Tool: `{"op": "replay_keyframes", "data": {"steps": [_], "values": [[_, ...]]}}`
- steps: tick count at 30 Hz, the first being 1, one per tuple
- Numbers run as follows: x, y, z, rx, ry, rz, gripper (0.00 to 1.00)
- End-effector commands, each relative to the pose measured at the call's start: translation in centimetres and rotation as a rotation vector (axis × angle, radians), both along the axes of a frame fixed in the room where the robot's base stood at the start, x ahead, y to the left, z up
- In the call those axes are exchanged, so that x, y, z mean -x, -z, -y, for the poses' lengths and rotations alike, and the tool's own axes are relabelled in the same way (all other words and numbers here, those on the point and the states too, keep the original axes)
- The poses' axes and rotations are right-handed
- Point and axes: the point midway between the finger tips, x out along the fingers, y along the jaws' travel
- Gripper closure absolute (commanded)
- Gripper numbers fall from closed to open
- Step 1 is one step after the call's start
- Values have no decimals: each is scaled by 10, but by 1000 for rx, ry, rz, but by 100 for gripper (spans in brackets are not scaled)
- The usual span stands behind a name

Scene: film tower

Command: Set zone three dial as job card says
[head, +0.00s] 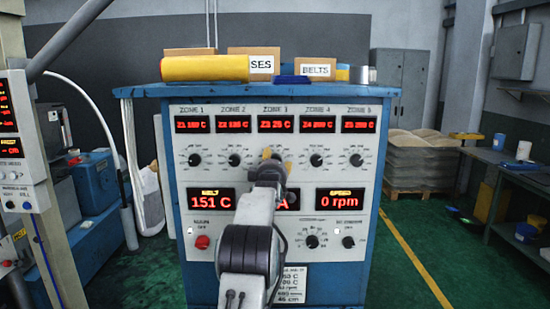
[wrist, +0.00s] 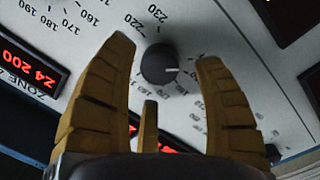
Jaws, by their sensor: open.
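The zone three dial is a black round knob (wrist: 158,63) with a white mark pointing right in the wrist view. Printed scale numbers, 220 and 230 among them, show near it. My gripper (wrist: 165,52) is open, with one tan finger on each side of the knob and visible gaps between. In the head view my gripper (head: 276,160) is in front of the panel below the zone 3 display (head: 275,124) and hides the dial. The zone 3 reading is too small to be sure of. A card with printed figures (head: 292,284) sits low on the cabinet, partly hidden by my arm.
Neighbouring dials for zone 2 (head: 234,160) and zone 4 (head: 316,160) flank my gripper. The zone 4 display (wrist: 27,65) reads 200. A red button (head: 202,242) is at lower left. Boxes and a yellow roll (head: 205,68) lie on top.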

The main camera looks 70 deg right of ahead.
Motion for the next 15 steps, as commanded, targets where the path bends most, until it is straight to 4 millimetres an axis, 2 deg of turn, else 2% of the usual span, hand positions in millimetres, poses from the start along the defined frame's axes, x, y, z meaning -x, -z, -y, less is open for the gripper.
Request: {"op": "replay_keyframes", "data": {"steps": [6,15], "values": [[-3,0,9,0,0,0,38],[-3,1,12,0,0,0,38]]}}
